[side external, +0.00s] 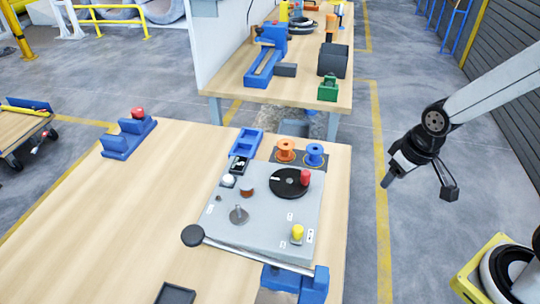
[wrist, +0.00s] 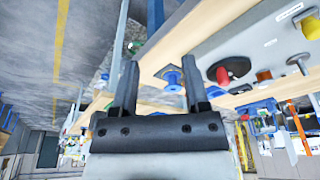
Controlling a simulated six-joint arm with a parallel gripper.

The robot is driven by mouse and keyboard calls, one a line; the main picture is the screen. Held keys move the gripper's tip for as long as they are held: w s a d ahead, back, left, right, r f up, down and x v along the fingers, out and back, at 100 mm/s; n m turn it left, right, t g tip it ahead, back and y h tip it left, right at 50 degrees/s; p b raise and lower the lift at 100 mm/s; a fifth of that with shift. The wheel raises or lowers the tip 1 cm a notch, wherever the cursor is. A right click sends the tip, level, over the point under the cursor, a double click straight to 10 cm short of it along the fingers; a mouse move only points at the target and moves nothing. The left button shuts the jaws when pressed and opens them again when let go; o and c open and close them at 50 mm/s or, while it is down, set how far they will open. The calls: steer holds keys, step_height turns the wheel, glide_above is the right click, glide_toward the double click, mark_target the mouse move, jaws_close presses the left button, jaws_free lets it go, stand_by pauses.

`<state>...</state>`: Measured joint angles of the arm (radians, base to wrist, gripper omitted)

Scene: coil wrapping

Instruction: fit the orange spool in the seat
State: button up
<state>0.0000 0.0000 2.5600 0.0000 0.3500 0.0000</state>
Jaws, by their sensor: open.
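The orange spool (side external: 286,150) stands upright on a dark pad at the far edge of the near table, beside a blue spool (side external: 314,154). A grey machine plate (side external: 262,240) lies just in front, with a black disc (side external: 288,184) and a metal post on a round base (side external: 239,215). I cannot tell which part is the seat. My gripper (side external: 388,178) hangs off the table's right side, well apart from the spools. In the wrist view my gripper (wrist: 160,75) is open and empty. The blue spool (wrist: 172,80) shows between its fingers; the orange spool is not clear there.
A red knob (side external: 305,177), a yellow knob (side external: 297,232) and a long lever with a black ball (side external: 193,236) rise around the plate. A blue tray (side external: 247,142) lies left of the spools. A second table (side external: 230,78) stands behind. The near table's left is mostly bare.

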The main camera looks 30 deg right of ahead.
steer(key=o, duration=0.6)
steer(key=shift+c, duration=0.2)
steer(key=n+t+y, duration=0.2)
steer(key=n+y, duration=0.1)
steer(key=n, duration=0.4)
glide_toward(292, 146)
steer(key=x, duration=0.2)
steer(key=w+x, duration=0.1)
steer(key=x, duration=0.2)
steer(key=shift+a+r, duration=0.2)
steer(key=shift+a, duration=0.05)
steer(key=shift+f, duration=0.15)
steer(key=shift+x, duration=1.15)
